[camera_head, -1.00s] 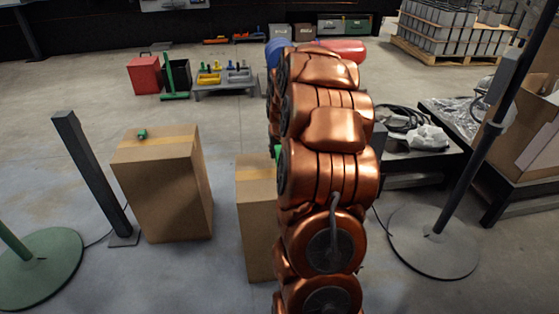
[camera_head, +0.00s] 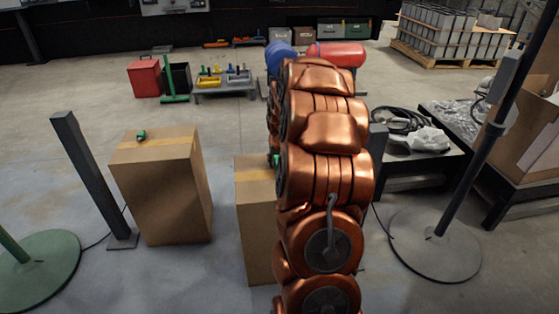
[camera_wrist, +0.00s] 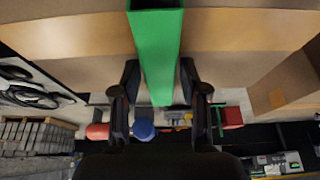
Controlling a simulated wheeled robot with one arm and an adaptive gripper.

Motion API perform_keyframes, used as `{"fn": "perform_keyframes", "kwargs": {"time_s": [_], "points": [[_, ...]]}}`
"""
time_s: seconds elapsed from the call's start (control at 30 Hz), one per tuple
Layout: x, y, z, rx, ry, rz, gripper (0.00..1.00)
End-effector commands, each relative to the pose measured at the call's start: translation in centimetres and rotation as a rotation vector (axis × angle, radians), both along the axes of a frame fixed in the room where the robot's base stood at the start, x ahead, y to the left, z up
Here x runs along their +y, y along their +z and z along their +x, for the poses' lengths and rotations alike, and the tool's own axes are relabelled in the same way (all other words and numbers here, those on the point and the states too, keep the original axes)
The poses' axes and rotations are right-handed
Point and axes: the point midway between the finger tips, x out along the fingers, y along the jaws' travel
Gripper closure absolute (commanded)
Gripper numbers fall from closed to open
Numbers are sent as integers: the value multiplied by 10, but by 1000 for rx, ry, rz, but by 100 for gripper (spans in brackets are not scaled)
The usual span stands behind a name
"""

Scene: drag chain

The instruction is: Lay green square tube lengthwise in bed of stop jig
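A green square tube (camera_wrist: 157,55) lies between the two black fingers of my gripper (camera_wrist: 159,75) in the wrist view. Its dark open end is at the top edge of that view. The fingers sit close against both sides and appear shut on it. In the head view my copper arm hides the gripper and most of what lies behind it; a small green patch (camera_head: 275,160) shows at its left edge, over the middle cardboard box (camera_head: 255,215). I cannot make out the stop jig.
A taller cardboard box (camera_head: 160,190) stands to the left with a small green object (camera_head: 141,135) on top. A dark post (camera_head: 90,175) is beside it. A black table (camera_head: 420,165) with cables is at the right, near a lamp stand (camera_head: 435,245). Open floor lies behind the boxes.

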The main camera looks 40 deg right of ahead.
Motion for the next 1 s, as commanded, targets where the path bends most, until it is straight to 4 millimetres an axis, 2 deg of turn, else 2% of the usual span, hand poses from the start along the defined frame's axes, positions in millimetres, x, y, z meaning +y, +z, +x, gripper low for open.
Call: {"fn": "perform_keyframes", "kwargs": {"time_s": [0.07,0.37,0.57,0.77,1.0], "points": [[0,0,0,0,0,0,45],[0,0,0,1,0,1,45],[1,9,-1,0,0,0,45],[7,33,-8,-2,0,-1,45],[18,76,-23,-1,0,-1,45]]}}
